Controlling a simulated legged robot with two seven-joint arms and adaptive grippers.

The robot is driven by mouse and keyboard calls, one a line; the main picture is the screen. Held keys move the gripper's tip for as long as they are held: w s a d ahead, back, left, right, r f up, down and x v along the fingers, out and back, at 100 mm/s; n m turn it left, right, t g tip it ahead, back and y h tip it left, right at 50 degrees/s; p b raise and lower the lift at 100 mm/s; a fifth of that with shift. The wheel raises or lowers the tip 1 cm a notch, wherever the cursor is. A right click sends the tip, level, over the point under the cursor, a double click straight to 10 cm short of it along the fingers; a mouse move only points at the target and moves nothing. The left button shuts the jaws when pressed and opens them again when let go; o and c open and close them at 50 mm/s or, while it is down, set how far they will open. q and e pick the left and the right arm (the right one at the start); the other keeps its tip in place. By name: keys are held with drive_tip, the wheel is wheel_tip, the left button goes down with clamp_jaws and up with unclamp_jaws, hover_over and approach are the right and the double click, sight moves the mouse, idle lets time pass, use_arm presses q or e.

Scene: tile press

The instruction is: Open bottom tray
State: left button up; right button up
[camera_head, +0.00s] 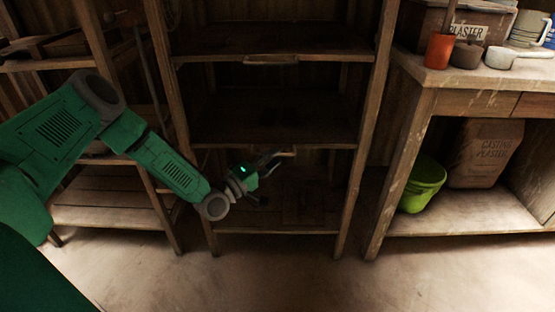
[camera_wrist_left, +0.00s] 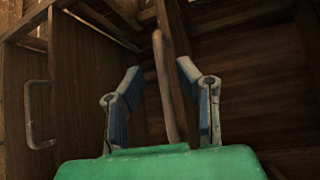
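A dark wooden rack stands in the middle of the head view. Its upper tray (camera_head: 225,57) has a light wooden handle (camera_head: 270,59) on the front. The tray board below it (camera_head: 225,147) has a light handle (camera_head: 287,153) at its front edge, and the lowest board (camera_head: 275,231) is near the floor. My left gripper (camera_head: 270,163) is just in front of and below the lower handle. In the left wrist view, its fingers (camera_wrist_left: 159,78) are spread on both sides of a wooden bar (camera_wrist_left: 165,100), with gaps visible. My right gripper is not in view.
At right, a workbench (camera_head: 460,77) holds an orange cup (camera_head: 439,51) and a plaster box (camera_head: 420,25). Under it are a green bucket (camera_head: 424,183) and a plaster sack (camera_head: 485,153). A curved handle (camera_wrist_left: 38,115) shows left in the wrist view. The floor in front is clear.

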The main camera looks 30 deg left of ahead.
use_arm(q)
drive_tip(key=shift+w+a+f, duration=0.2)
drive_tip(key=shift+w+a, duration=0.4)
drive_tip(key=shift+w, duration=0.25)
drive_tip(key=shift+d+r, duration=0.15)
drive_tip(key=shift+d, duration=0.2)
drive_tip(key=shift+c, duration=0.8)
drive_tip(key=shift+d+r, duration=0.1)
drive_tip(key=shift+d, duration=0.1)
clamp_jaws()
drive_tip(key=shift+d, duration=0.1)
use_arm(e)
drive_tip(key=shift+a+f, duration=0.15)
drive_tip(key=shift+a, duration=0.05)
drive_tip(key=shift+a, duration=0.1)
